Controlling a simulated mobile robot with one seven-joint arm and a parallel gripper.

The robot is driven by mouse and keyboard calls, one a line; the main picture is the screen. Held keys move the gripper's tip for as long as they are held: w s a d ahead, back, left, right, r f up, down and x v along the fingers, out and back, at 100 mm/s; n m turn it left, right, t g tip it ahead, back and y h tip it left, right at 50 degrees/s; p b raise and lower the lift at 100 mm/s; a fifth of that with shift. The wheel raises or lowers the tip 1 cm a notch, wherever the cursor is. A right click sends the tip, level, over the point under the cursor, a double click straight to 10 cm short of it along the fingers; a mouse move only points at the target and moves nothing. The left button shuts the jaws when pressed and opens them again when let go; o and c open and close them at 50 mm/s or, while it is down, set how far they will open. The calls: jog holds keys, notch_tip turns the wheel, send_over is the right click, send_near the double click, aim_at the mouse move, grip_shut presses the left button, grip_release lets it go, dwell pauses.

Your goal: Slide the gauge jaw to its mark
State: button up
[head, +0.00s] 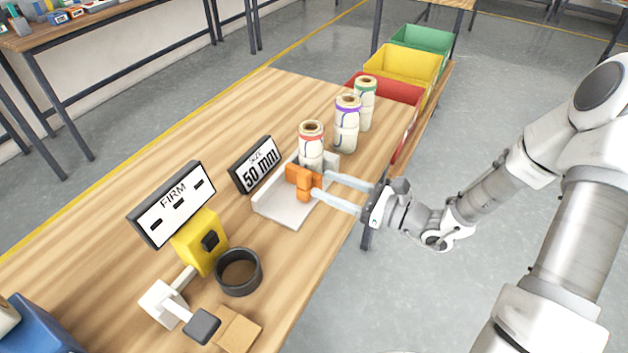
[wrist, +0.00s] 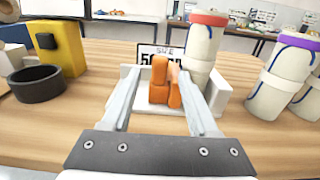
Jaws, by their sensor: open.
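The orange gauge jaw (head: 301,181) sits on a light grey gauge tray (head: 281,213), close to a white roll with a red rim (head: 311,146). The jaw also shows in the wrist view (wrist: 163,82), in front of the tray's back wall. My gripper (head: 321,186) is open, its two long pale fingers reaching in from the right. In the wrist view the fingers (wrist: 160,88) lie on either side of the jaw, with a gap visible on each side. A sign reading "SIZE 50 mm" (head: 255,164) stands behind the tray. I cannot make out a mark on the tray.
Two more rolls, purple-rimmed (head: 346,126) and green-rimmed (head: 365,104), stand beyond the tray. Red (head: 405,125), yellow (head: 402,68) and green (head: 423,39) bins are behind. A "FIRM" sign (head: 172,204), yellow device (head: 200,241) and dark ring (head: 238,272) stand at front left. The table's (head: 185,127) far left is clear.

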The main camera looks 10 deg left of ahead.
aim_at(309, 178)
jog(key=shift+x, duration=2.1)
grip_shut()
